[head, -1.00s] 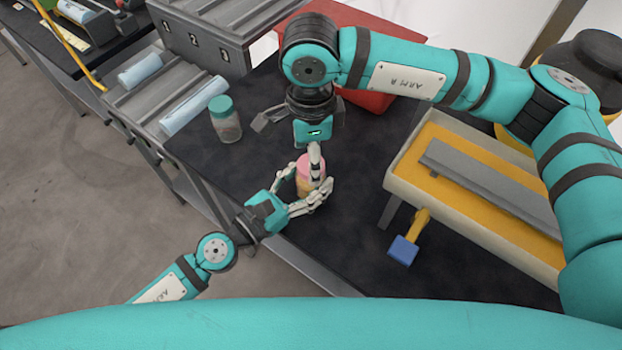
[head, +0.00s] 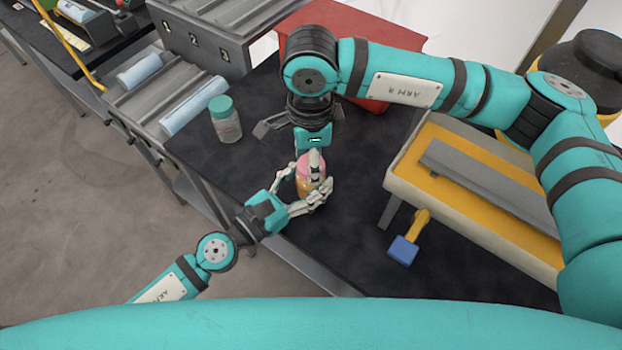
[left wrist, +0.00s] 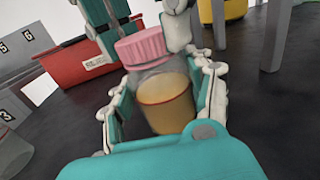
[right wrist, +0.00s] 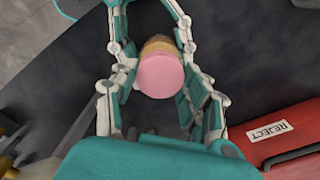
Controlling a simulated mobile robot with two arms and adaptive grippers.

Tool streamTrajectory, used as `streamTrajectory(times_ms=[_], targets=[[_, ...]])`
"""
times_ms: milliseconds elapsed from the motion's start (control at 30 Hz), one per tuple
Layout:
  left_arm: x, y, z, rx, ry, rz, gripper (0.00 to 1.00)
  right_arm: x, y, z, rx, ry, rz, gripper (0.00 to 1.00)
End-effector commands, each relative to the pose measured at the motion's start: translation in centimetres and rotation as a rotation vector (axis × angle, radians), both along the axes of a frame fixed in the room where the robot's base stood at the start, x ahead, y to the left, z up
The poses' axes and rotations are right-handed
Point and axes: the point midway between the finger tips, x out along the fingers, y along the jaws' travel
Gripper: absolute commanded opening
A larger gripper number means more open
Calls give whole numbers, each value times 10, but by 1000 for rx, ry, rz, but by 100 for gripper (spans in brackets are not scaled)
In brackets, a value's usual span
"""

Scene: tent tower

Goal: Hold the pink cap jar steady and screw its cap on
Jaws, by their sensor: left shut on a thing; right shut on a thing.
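The pink cap jar (head: 303,186) stands on the black table, clear with tan contents, which show well in the left wrist view (left wrist: 165,105). Its pink ribbed cap (left wrist: 141,46) sits on the jar's mouth, looking slightly tilted there; whether it is fully seated I cannot tell. My left gripper (head: 312,193) is shut around the jar's body from the side. My right gripper (head: 314,160) comes from above and is shut on the cap. In the right wrist view the cap (right wrist: 160,76) lies between its fingers. The fingers hide part of the jar and cap in the head view.
A teal-lidded jar (head: 225,122) stands to the left on the table. A red reject bin (head: 385,45) is behind my right arm. A yellow-topped cream bench (head: 440,195) and a blue-headed mallet (head: 403,250) are to the right. The roller rack (head: 150,90) borders the left.

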Motion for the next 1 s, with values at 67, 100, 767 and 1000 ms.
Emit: streamTrajectory(times_ms=[67,100,767,1000], targets=[[0,0,0,0,0,0,0,0,0,0,0,-1,0,7],[0,0,0,0,0,0,0,0,0,0,0,-1,0,7],[0,0,0,0,0,0,0,1,1,19,2,-4,0,73],[0,0,0,0,0,0,0,1,0,70,1,-6,0,73]])
